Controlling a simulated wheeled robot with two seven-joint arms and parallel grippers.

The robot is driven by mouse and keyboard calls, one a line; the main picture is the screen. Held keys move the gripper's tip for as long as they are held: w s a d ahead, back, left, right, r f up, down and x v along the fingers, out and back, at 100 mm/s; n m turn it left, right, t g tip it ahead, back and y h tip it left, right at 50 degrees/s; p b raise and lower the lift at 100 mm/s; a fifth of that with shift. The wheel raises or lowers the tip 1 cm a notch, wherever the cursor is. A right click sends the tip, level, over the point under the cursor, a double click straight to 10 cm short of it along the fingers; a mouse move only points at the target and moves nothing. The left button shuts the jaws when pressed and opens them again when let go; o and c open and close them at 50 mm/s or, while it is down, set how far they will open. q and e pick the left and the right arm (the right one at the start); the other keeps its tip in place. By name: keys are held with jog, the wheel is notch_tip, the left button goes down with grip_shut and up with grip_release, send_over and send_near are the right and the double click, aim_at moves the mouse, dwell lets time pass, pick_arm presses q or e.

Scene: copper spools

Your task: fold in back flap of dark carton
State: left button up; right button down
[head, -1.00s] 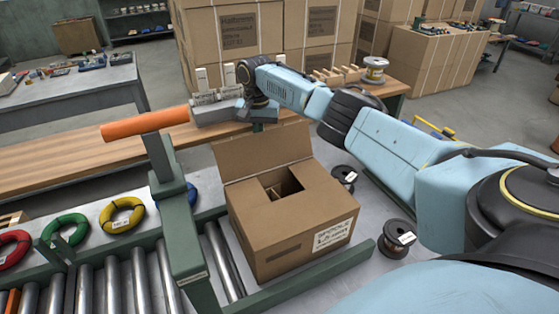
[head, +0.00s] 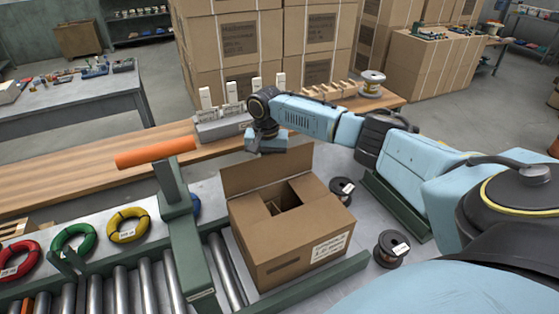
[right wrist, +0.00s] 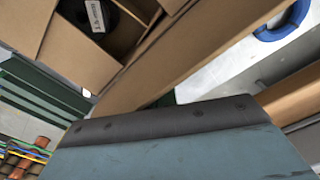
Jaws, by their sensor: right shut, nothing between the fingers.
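The other top flaps lie inward around an opening, and a divider shows inside. My right gripper (head: 266,143) is shut and empty, just behind the flap's top edge; I cannot tell whether it touches the flap. In the right wrist view the gripper (right wrist: 165,125) fills the bottom, with the flap (right wrist: 185,58) running diagonally above it. A labelled dark spool (right wrist: 92,14) shows inside the carton. My left gripper is out of view.
A green post with an orange bar (head: 155,153) stands left of the carton. Dark spools (head: 391,248) stand to its right. Coloured wire coils (head: 128,225) lie at left. A wooden bench (head: 95,172) with a grey block (head: 222,124) is behind.

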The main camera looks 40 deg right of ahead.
jog(key=shift+s+a+r+p, duration=0.1)
jog(key=shift+s+a+p, duration=0.15)
jog(key=shift+s+p, duration=0.35)
jog(key=shift+s+a+p, duration=0.2)
jog(key=shift+s+p, duration=0.05)
jog(key=shift+s, duration=0.65)
jog(key=s+p, duration=0.2)
jog(key=p, duration=0.1)
jog(key=shift+a, duration=0.3)
jog(key=s+f, duration=0.2)
jog(key=shift+s+a+f, duration=0.2)
jog(key=shift+a+f, duration=0.1)
jog(key=shift+a, duration=0.1)
jog(key=shift+r, duration=0.1)
notch_tip(320, 180, up, 9)
send_over(272, 170)
jog(key=s+a, duration=0.2)
jog(key=s, duration=0.3)
jog(key=shift+s, duration=0.15)
